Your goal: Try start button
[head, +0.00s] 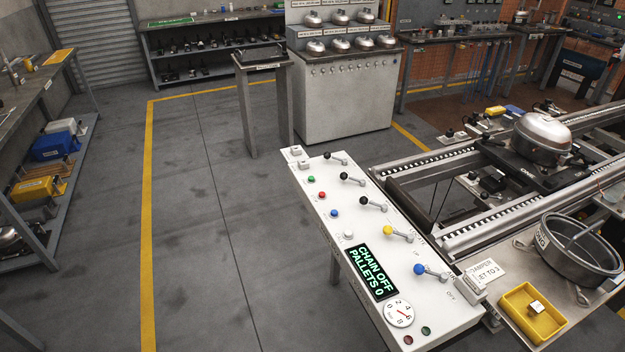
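A white control panel (353,283) stands at the lower middle of the head view. Along its left side sit a green button (311,179), a red button (322,195), a blue button (334,213) and a white button (348,234). Several levers run along its right side, with black knobs, a yellow knob (388,230) and a blue knob (419,269). A display (371,271) reads "CHAIN OFF PALLETS 0". I cannot read the button labels, so which one is start is unclear. Neither of my grippers is in view.
A conveyor (466,240) right of the panel carries a pallet with a silver compressor (541,138). A yellow tray (532,313) and a grey pot (580,250) stand at the lower right. A shelf rack (68,190) stands at left. The floor left of the panel is clear.

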